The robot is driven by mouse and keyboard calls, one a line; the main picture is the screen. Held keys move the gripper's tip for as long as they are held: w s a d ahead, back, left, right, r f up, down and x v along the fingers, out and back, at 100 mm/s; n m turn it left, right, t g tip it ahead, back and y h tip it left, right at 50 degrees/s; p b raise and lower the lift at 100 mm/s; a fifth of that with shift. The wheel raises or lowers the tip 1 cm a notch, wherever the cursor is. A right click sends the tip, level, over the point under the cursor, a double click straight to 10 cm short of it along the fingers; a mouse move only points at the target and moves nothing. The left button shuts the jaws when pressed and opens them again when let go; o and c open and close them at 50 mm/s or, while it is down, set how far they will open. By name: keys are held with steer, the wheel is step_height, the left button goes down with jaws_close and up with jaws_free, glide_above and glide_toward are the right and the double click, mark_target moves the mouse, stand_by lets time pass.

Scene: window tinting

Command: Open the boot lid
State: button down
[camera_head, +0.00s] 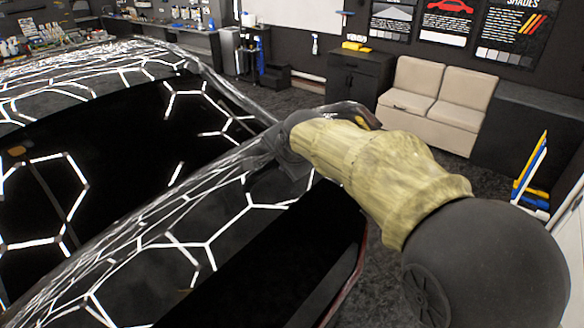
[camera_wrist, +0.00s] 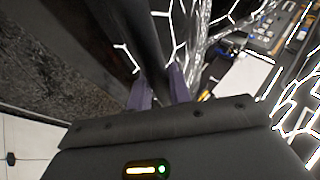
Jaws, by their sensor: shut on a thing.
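The black car's boot lid (camera_head: 220,215) runs across the head view from lower left to centre, its glossy surface mirroring white hexagon lights. My gripper (camera_head: 268,152) is at the upper right end of this panel, at its edge. In the wrist view my gripper's two purple fingers (camera_wrist: 160,86) stand on either side of a dark strip (camera_wrist: 148,40) and are shut on it. This strip appears to be the lid's edge. My arm hides part of the car's rear corner, and the exact contact is hard to see. I cannot tell how far the lid is raised.
The car's dark rear window (camera_head: 110,135) lies left of the lid. A beige sofa (camera_head: 435,95) and a dark cabinet (camera_head: 358,78) stand along the back wall. Dark carpet (camera_head: 390,245) is free right of the car. Yellow and blue boards (camera_head: 532,170) stand at far right.

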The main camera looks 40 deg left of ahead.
steer(key=shift+a+r, duration=0.3)
steer(key=c, duration=1.3)
jaws_free()
steer(key=shift+s+a, duration=0.1)
steer(key=shift+d+r+b, duration=0.2)
steer(key=shift+d+b, duration=0.1)
steer(key=shift+b, duration=0.05)
steer(key=b+v, duration=0.6)
steer(key=v, duration=1)
steer(key=shift+s+d+r, duration=0.2)
steer(key=shift+r, duration=0.05)
